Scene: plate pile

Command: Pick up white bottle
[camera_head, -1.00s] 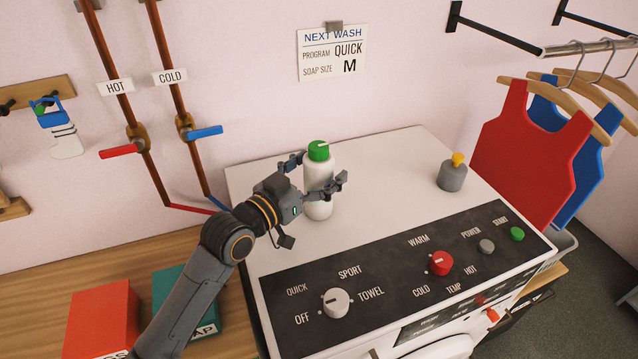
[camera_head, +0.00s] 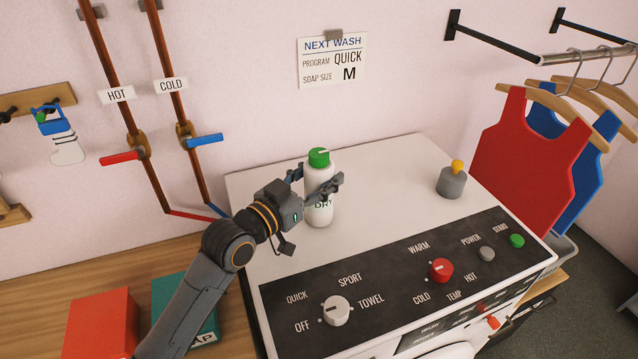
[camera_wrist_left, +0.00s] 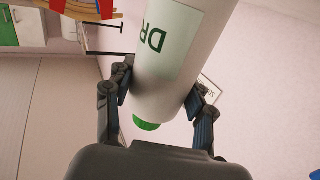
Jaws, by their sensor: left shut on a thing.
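The white bottle (camera_head: 320,200) with a green cap (camera_head: 318,157) is upright over the white washing machine top (camera_head: 270,180). My left gripper (camera_head: 322,190) comes from the left and is shut on the bottle's body. In the left wrist view the bottle (camera_wrist_left: 178,70) sits between both fingers, with its label and part of its green cap (camera_wrist_left: 146,124) visible. I cannot tell whether its base touches the machine top. My right gripper is not in view.
The control panel (camera_head: 390,275) with knobs runs along the front. A red box (camera_head: 103,322) and a teal box (camera_head: 185,300) are at lower left. Pipes with valves are behind.

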